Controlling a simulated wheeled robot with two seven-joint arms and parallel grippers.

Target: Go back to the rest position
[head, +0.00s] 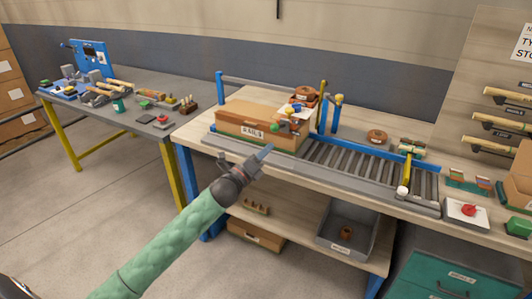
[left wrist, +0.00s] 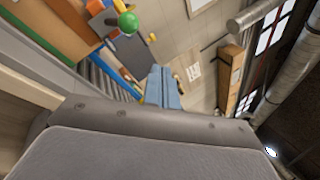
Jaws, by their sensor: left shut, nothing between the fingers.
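My left gripper (head: 264,153) is shut and empty. Its green-sleeved arm reaches in from the lower left in the head view. The gripper shows in front of the near edge of the wooden workbench (head: 350,192), before the cardboard box with a RAILS label (head: 228,122). In the left wrist view the blue-grey fingers (left wrist: 162,85) are together, with nothing between them. My right gripper does not show in either view.
A roller conveyor (head: 345,162) runs along the bench. Blue posts and a yellow-handled lever (head: 405,178) stand up beside it. A grey bin (head: 345,226) is on the lower shelf. A second table (head: 150,88) with tools stands at left. Floor (head: 90,210) at left is clear.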

